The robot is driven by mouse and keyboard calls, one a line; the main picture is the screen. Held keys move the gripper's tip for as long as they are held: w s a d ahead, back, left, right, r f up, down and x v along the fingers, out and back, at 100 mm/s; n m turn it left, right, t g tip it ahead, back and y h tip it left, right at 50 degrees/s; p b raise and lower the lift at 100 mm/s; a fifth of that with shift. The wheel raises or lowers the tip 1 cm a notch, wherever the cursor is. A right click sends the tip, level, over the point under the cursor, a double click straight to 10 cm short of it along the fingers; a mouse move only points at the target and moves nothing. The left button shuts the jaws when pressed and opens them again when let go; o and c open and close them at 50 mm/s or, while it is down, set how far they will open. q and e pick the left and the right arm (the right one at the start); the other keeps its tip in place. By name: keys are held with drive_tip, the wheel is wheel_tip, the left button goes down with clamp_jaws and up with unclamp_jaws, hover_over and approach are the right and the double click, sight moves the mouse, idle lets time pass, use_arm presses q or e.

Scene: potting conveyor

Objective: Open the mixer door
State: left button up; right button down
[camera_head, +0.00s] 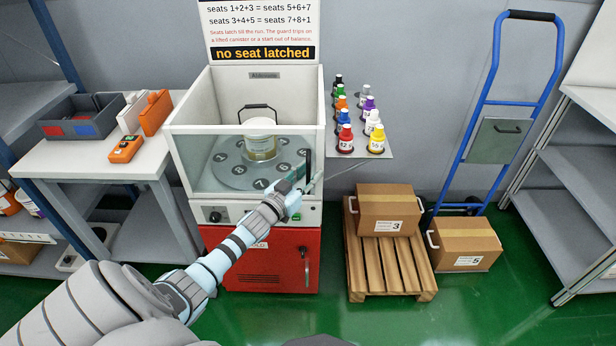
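The mixer (182,112) is a white cabinet on a red base, with a clear front pane (215,172) that looks closed. Through it I see a turntable (232,173) with numbered seats and a white-lidded canister (260,142) standing on it. A dark upright bar, apparently the door handle (308,162), is at the pane's right edge. My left gripper (304,184) is right at the lower part of this bar. Its fingers are small and overlap the bar, so I cannot tell whether they touch or grip it. My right gripper is not in view.
A sign above reads "no seat latched" (264,53). Coloured bottles stand on a shelf (378,155) right of the mixer. A pallet (388,268) with a box (388,210) and a blue hand truck (480,110) are further right. A workbench (150,165) stands left.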

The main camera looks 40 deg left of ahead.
use_arm(q)
clamp_jaws()
